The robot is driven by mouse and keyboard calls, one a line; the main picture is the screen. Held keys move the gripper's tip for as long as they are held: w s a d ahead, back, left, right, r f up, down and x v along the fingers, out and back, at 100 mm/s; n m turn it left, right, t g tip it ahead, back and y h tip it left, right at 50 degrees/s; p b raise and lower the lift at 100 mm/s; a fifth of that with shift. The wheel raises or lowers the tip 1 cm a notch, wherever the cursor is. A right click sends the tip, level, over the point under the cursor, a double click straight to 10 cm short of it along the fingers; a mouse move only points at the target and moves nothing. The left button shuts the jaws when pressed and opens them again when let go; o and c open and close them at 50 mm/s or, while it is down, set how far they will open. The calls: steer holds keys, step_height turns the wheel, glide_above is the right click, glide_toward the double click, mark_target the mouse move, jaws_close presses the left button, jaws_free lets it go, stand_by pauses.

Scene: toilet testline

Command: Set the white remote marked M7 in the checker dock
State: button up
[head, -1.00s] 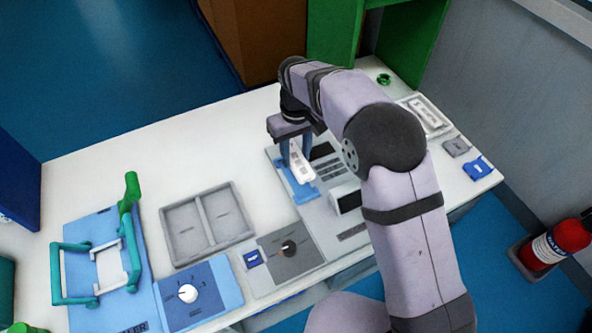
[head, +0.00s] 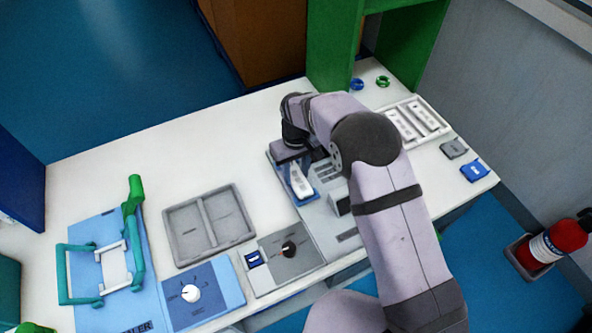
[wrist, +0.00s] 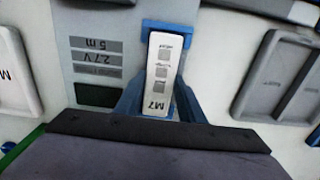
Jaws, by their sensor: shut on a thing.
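The white remote marked M7 (wrist: 161,75) is between the blue fingers of my gripper (wrist: 163,100) in the wrist view. In the head view the remote (head: 300,181) lies over the blue checker dock (head: 288,188) on the grey checker panel. The blue dock (wrist: 168,27) also shows past the remote's far end in the wrist view. The remote looks lined up with the dock. I cannot tell whether it rests fully on the dock floor. My gripper (head: 297,165) is shut on the remote, its fingers mostly hidden in the head view.
A white tray (head: 437,121) with several white remotes stands at the back right. A grey two-compartment tray (head: 207,222) is left of the checker. A blue dial panel (head: 212,300) and a teal-handled fixture (head: 135,270) are farther left. Grey (head: 453,148) and blue (head: 474,170) blocks lie at right.

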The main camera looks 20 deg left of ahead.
mark_target(296, 176)
steer(key=shift+f, duration=0.15)
steer(key=o, duration=1.1)
step_height(296, 176, up, 12)
steer(key=b, duration=0.3)
steer(key=shift+r, duration=0.2)
